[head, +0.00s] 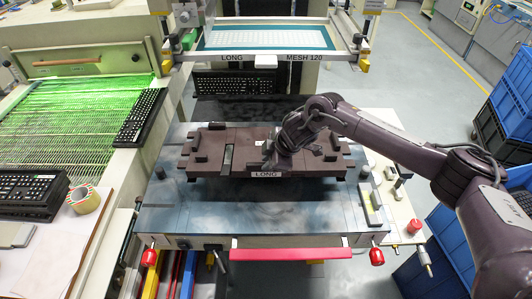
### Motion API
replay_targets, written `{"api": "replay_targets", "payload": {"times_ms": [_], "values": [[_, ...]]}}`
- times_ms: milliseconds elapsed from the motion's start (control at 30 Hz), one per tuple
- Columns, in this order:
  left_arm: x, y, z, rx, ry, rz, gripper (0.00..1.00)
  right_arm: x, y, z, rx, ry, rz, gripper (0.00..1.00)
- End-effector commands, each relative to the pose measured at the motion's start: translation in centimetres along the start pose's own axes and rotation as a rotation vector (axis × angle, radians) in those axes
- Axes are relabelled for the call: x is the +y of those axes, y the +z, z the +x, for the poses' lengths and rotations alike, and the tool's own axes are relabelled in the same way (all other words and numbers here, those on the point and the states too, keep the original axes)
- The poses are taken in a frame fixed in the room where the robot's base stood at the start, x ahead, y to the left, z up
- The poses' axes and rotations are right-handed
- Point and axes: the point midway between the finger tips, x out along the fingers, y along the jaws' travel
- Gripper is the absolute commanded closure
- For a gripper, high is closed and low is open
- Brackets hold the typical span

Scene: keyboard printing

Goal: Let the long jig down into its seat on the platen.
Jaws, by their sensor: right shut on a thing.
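The long jig (205,161) is a brown, slotted plate with a "LONG" label on its front edge. It is over the middle of the blue-grey platen (180,220), roughly level, with a dark shadow below its front edge. Whether it touches the platen is hard to tell. My right gripper (272,158) reaches in from the right and is shut on the jig near its middle. The fingertips are partly hidden by the gripper body. The seat under the jig is hidden. My left gripper is not in view.
A screen frame (265,57) marked "LONG MESH 120" stands behind the platen. A keyboard (234,83) lies below it. A green-lit conveyor (80,115) with another keyboard is at left. Red knobs (376,256) and a red bar (290,254) line the platen's front. Blue crates (450,240) stand at right.

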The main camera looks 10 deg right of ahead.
Motion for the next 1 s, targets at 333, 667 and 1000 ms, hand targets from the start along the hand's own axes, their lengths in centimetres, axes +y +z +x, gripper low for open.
{"api": "replay_targets", "payload": {"times_ms": [333, 667, 1000], "values": [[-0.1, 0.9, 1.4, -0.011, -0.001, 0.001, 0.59, -0.2, 0.4, 1.1, 0.004, 0.006, -0.001, 1.0], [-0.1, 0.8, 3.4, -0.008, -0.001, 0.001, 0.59, -0.9, 1.2, 2.9, 0.004, 0.005, -0.001, 1.0], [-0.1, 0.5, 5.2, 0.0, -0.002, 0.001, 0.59, -1.4, 1.9, 4.7, 0.004, 0.006, 0.0, 1.0]]}}
